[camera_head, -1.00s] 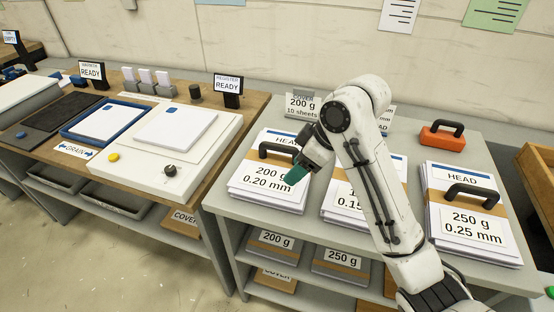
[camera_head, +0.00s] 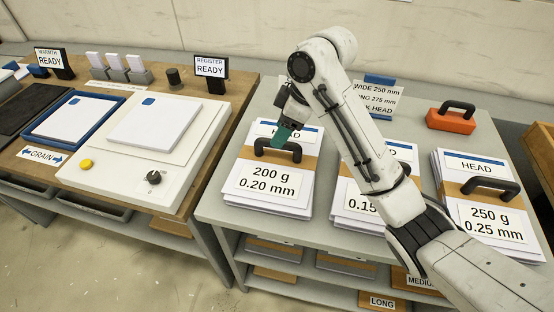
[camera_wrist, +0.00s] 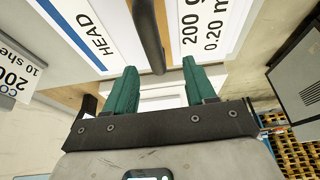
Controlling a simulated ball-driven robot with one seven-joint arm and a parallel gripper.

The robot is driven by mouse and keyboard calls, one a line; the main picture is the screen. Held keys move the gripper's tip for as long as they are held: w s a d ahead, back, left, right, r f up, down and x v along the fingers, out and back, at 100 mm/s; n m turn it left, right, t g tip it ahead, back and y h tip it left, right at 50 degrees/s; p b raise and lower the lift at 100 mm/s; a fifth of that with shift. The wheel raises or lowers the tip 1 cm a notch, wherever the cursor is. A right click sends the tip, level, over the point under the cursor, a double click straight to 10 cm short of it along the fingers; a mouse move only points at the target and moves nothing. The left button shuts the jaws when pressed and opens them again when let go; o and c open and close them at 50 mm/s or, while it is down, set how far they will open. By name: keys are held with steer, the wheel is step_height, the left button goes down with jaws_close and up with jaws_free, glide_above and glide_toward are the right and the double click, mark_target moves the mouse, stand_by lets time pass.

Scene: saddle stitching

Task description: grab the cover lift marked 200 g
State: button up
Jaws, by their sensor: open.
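The 200 g cover lift is a stack of white sheets with a brown band, a label (camera_head: 268,184) reading 200 g 0.20 mm and a black handle (camera_head: 291,150). It lies at the left of the grey table. My gripper (camera_head: 284,134) has teal fingers at the handle's far side, partly in front of it in the head view. In the wrist view my gripper (camera_wrist: 157,78) is open and empty. The black handle (camera_wrist: 148,35) lines up with the gap between the fingers, and the 200 g label (camera_wrist: 208,22) is at its right. I cannot tell whether they touch.
A second stack (camera_head: 358,203) marked 0.15 stands to the right, partly hidden by my arm. A 250 g stack (camera_head: 488,220) is farther right. An orange block with a handle (camera_head: 452,121) and a sign (camera_head: 377,98) stand behind. A white machine (camera_head: 130,160) is on the left bench.

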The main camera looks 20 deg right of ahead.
mark_target(278, 154)
steer(key=shift+d+f+p+x, duration=0.1)
steer(key=shift+d+p+x, duration=0.1)
steer(key=shift+x, duration=0.8)
steer(key=shift+d+f+p+x, duration=0.1)
steer(key=shift+d+x, duration=0.1)
steer(key=shift+x, duration=0.8)
steer(key=shift+d+p+x, duration=0.15)
steer(key=shift+d+x, duration=0.05)
steer(key=shift+x, duration=0.8)
steer(key=shift+c, duration=0.2)
jaws_close()
steer(key=shift+r, duration=0.2)
